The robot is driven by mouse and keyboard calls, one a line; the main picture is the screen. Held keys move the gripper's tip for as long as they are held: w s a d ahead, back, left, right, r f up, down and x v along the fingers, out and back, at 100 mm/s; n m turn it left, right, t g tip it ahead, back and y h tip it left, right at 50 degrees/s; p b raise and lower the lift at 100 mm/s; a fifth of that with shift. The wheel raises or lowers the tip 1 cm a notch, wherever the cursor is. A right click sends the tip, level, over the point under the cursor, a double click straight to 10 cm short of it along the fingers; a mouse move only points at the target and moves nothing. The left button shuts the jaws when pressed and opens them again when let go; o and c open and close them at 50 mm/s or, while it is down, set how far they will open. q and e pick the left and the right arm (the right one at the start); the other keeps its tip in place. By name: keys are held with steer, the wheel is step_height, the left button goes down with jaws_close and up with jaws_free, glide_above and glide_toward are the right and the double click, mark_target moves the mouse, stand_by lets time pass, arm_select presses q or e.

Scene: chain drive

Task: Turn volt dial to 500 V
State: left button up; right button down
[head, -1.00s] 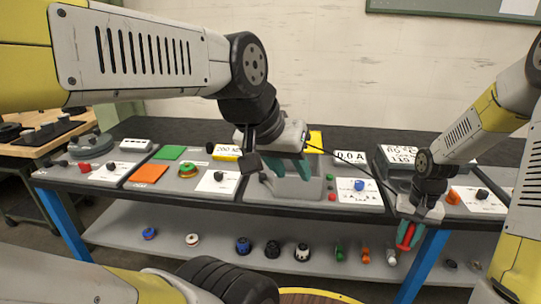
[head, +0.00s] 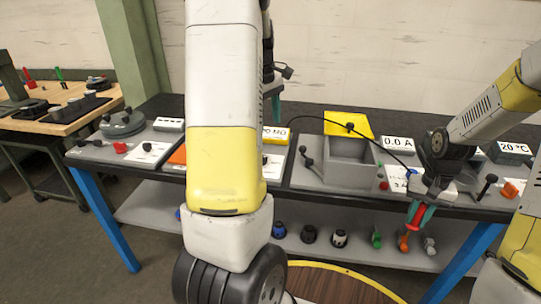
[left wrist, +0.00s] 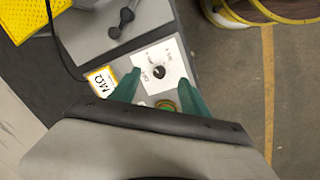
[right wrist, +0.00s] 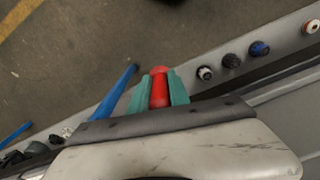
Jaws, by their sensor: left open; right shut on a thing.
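A black dial knob (left wrist: 158,72) sits on a white printed card in the left wrist view, beside a display (left wrist: 102,82) reading MΩ. The card's print is too small to read. In the head view the knob (head: 265,160) shows just right of my left arm, below the MΩ display (head: 276,134). My left gripper (left wrist: 162,92) is open and empty, its fingertips framing the card's near edge; the gap to the knob is unclear. In the head view its teal fingers (head: 276,108) are partly hidden by my arm. My right gripper (right wrist: 159,88) is shut on a red probe (right wrist: 159,90).
A grey box (head: 350,172) with a raised yellow lid (head: 348,124) stands right of the dial. A black cable (head: 385,152) runs from the lid area towards my right gripper. A 0.0 A display (head: 398,144) stands beyond it. Several knobs (head: 310,233) sit on the lower shelf.

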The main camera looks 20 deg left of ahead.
arm_select(q)
steer(key=a+f, duration=0.1)
steer(key=f, duration=0.4)
steer(key=w+a+f+n, duration=0.1)
steer(key=f, duration=0.4)
steer(key=w+a+f+n+g, duration=0.1)
steer(key=f, duration=0.5)
steer(key=shift+w+a+y, duration=0.2)
steer(key=shift+a+y, duration=0.1)
jaws_close()
